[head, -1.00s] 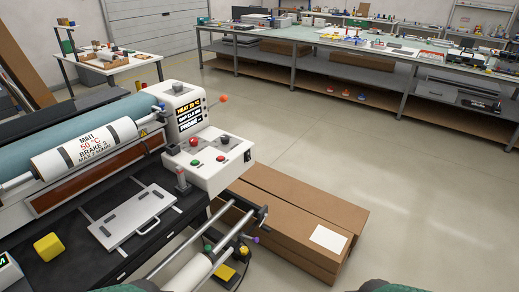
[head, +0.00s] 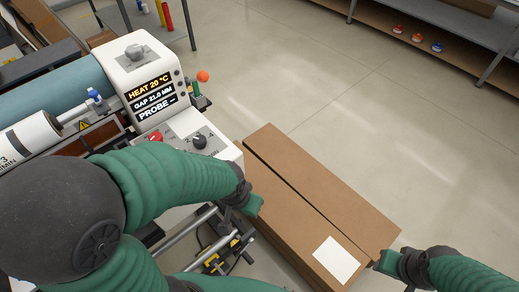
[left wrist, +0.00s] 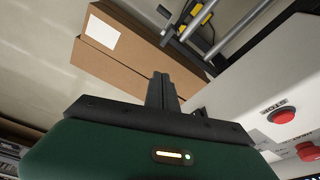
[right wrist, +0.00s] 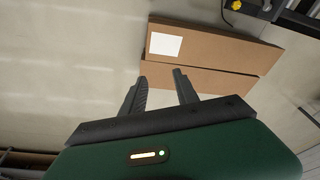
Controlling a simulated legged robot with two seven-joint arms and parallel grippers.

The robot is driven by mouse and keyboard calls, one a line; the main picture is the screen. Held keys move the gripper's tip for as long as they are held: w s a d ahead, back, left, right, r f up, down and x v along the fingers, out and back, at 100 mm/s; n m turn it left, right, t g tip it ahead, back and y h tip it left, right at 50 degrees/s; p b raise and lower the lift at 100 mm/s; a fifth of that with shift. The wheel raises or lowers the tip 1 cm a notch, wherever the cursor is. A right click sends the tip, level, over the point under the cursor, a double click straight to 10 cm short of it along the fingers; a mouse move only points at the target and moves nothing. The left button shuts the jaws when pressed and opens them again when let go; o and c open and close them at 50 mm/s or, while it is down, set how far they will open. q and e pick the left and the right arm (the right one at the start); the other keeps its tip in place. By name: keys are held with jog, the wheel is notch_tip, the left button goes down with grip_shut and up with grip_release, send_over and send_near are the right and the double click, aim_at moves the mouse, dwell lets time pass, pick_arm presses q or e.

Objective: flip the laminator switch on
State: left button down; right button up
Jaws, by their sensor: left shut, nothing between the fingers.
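The laminator (head: 130,65) stands at the left in the head view, its display reading HEAT 20 °C. Its control panel (head: 222,150) carries a red control (head: 155,136) and a black rotary knob (head: 199,141); my left arm hides the rest. I cannot tell which control is the switch. The left wrist view shows red buttons (left wrist: 281,117) on a white panel, one by a STOP label. My left gripper (head: 252,207) is shut and empty, just off the panel's front right edge. My right gripper (head: 382,262) is open and empty by the cardboard boxes, far from the panel; its fingers show apart in the right wrist view (right wrist: 160,77).
Long cardboard boxes (head: 300,190) lie on the floor right of the laminator. Metal rollers or bars (head: 195,232) jut out below the panel. An orange ball-ended lever (head: 203,76) stands beside the display housing. The floor at right is clear up to a shelf (head: 380,30).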

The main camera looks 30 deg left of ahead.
jog(key=shift+w, duration=0.4)
jog(key=shift+o, duration=0.3)
jog(key=shift+s+d+r, duration=0.1)
jog(key=shift+s+r, duration=0.15)
jog(key=shift+s, duration=0.35)
jog(key=shift+o, duration=1.1)
jog(key=shift+s+r+p, duration=0.1)
jog(key=shift+r+p, duration=0.2)
jog(key=shift+o, duration=0.3)
jog(key=w+p+v, duration=0.1)
jog(key=p+v, duration=0.5)
jog(key=p, duration=0.1)
jog(key=shift+w+r, duration=0.45)
jog(key=shift+r, duration=0.05)
pick_arm(q)
jog(key=w+a+r+m+g+p, duration=0.1)
jog(key=w+a+r+m+p, duration=0.1)
jog(key=m, duration=0.9)
jog(key=w+a+r+m+g+y+p, duration=0.1)
jog(key=w+r+m, duration=0.4)
jog(key=m, duration=0.6)
jog(key=shift+w+a+r+m+p, duration=0.3)
jog(key=shift+a+r+p, duration=0.1)
jog(key=shift+p, duration=0.3)
pick_arm(e)
jog(key=shift+w+v, duration=0.25)
jog(key=shift+v, duration=0.8)
jog(key=shift+w+v, duration=0.25)
jog(key=shift+v, duration=0.8)
